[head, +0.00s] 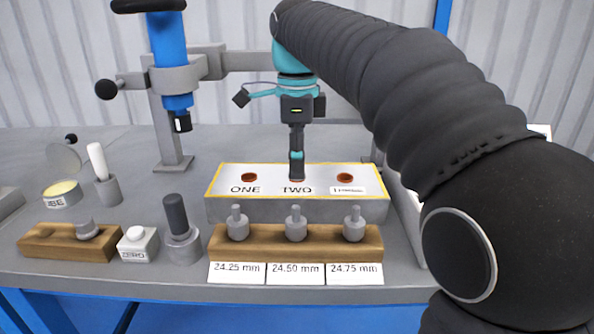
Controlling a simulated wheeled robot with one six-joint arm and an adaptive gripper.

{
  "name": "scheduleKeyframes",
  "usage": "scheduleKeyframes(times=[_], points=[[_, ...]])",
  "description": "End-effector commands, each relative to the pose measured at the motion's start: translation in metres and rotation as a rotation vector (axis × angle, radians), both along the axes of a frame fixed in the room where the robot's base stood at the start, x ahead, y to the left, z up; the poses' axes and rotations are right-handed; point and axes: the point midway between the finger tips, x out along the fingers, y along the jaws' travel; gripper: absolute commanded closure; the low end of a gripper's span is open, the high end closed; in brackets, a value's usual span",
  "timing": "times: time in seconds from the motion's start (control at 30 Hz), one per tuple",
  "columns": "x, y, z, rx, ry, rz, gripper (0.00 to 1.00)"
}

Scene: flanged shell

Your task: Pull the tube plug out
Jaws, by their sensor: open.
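My gripper (297,172) points straight down over the middle position, marked TWO, of a white-topped block (215,208) with a yellow edge. Its fingertips are at or just above the block's top and hide the spot beneath; I cannot tell whether they touch it. I see nothing held in it. Reddish-brown round spots show at ONE (249,177) and at the right position (344,178). No part is clearly labelled as the tube plug. A dark cylinder (175,214) stands upright in a grey holder (184,247), and a white stick (97,160) leans in a grey cup (109,190).
A wooden rack (372,243) holds three grey knobbed plugs behind cards reading 24.25, 24.50 and 24.75 mm. At left are another wooden block (50,242), a ZERO button box (138,244) and an open round tin (62,193). A blue instrument on a stand (170,60) rises behind.

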Motion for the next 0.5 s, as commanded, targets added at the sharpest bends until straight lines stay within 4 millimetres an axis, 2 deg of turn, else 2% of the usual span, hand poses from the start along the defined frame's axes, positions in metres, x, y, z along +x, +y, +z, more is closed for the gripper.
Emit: scheduleKeyframes(times=[0.2, 0.5], points=[[0.0, 0.0, -0.015, 0.0, -0.001, 0.0, 0.36], [0.0, 0.0, -0.017, 0.001, -0.001, 0.0, 0.36]])
